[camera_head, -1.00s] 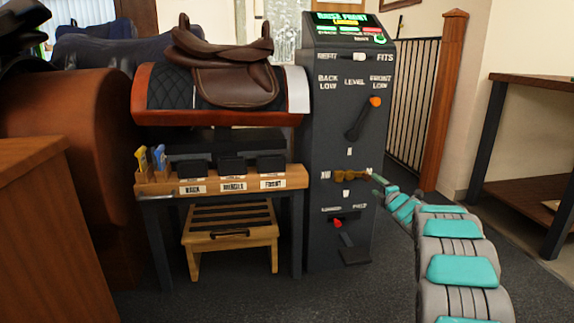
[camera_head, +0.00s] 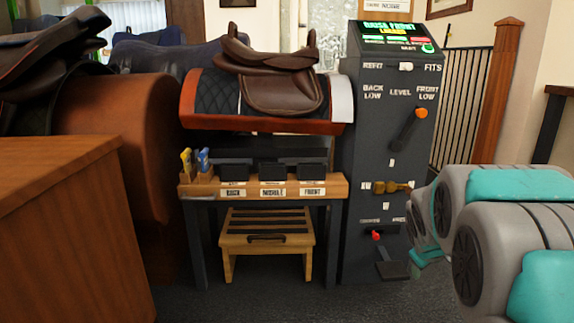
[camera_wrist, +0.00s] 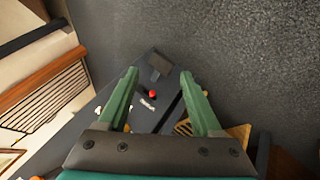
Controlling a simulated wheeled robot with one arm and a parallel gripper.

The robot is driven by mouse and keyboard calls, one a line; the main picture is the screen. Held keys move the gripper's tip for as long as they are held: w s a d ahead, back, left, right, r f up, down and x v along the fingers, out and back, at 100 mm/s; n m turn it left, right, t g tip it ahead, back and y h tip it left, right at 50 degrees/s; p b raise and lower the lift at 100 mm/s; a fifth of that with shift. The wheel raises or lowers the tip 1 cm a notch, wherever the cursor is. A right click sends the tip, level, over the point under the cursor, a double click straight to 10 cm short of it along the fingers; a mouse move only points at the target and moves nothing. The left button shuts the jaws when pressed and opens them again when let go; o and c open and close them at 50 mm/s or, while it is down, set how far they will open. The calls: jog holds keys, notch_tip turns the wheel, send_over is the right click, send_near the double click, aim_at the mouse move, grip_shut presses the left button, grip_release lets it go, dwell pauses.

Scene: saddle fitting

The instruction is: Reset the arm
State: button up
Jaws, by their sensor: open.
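My gripper shows in the wrist view (camera_wrist: 159,76), with two green fingers spread apart and nothing between them. In the head view the green gripper (camera_head: 428,258) is at the lower right of the dark control post (camera_head: 365,160), partly hidden by my arm. The post carries an orange-knobbed lever (camera_head: 412,128), a brass handle (camera_head: 391,187) and a red-knobbed lever (camera_head: 377,236). The red knob (camera_wrist: 152,93) also shows between the fingers in the wrist view, apart from them.
A brown saddle (camera_head: 275,75) sits on a padded stand left of the post. A wooden shelf (camera_head: 262,188) with labelled blocks and a slatted step stool (camera_head: 266,235) are below it. A wooden cabinet (camera_head: 70,220) stands at left. Dark carpet (camera_wrist: 250,50) is open.

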jog(key=s+a+f+m+g+y, duration=0.1)
jog(key=s+a+g, duration=0.35)
jog(key=s, duration=0.75)
jog(key=s+a+f+m+g+y+p, duration=0.1)
jog(key=s+a+f+m+y, duration=0.1)
jog(key=s+a, duration=0.8)
jog(key=s+a+f+m+g+y, duration=0.1)
jog(key=s+a+g, duration=0.25)
jog(key=s, duration=1.15)
notch_tip(320, 180, up, 13)
jog(key=t+p, duration=0.1)
jog(key=p, duration=1.2)
jog(key=shift+w+r+p, duration=0.2)
jog(key=shift+w+p, duration=0.1)
jog(key=shift+w, duration=0.1)
